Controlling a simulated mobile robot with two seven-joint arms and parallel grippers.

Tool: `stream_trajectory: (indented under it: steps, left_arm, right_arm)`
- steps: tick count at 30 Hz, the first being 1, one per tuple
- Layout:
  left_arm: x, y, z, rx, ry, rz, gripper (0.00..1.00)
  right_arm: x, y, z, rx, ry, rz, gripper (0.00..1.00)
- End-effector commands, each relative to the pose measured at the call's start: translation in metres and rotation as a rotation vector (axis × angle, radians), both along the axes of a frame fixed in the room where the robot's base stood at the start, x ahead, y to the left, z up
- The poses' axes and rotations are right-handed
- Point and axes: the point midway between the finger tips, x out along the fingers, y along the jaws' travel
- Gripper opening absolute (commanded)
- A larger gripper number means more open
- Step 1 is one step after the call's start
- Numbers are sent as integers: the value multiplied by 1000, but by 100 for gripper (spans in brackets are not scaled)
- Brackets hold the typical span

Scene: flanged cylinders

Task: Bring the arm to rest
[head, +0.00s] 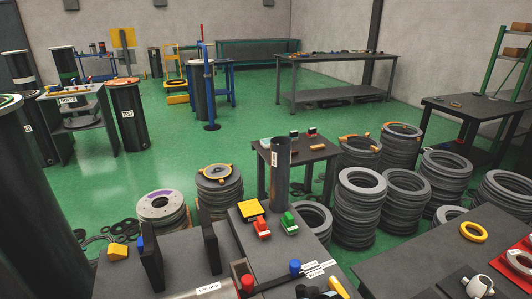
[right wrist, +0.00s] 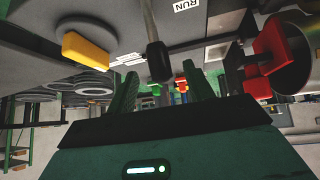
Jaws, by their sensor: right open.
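My right gripper (right wrist: 163,84) shows in the right wrist view. Its two green fingers stand well apart and no object is clamped between them. A dark knobbed rod (right wrist: 157,55) appears in line with the gap between the fingers; I cannot tell how far beyond them it is. Neither gripper can be made out in the head view.
Around my right gripper show a yellow block (right wrist: 86,50) and a red bracket (right wrist: 268,50). In the head view, stacks of grey rings (head: 356,215) stand behind the near bench (head: 225,265). A yellow ring (head: 473,232) lies on the right bench. Green floor (head: 270,115) is open farther back.

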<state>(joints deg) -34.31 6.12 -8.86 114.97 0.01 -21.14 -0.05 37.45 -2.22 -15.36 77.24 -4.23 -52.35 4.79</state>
Motion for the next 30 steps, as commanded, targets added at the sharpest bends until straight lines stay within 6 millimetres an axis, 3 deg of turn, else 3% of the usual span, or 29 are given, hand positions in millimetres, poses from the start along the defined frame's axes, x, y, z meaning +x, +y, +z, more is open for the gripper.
stream_trajectory:
  steps: [6, 14, 24, 30]
  left_arm:
    - [15, 1, 19, 1, -39, 0, 36]
    - [27, 2, 36, 4, -72, -2, 36]
    - [38, 5, 61, 9, -113, -5, 36]
    - [47, 6, 73, 11, -142, -6, 36]
  right_arm:
    - [-80, -15, -32, 34, 4, -6, 52]
    - [-187, -34, -47, 67, -13, -14, 52]
    - [-322, -58, -23, 91, -44, -18, 52]
    - [-375, -67, 0, 97, -64, -17, 52]
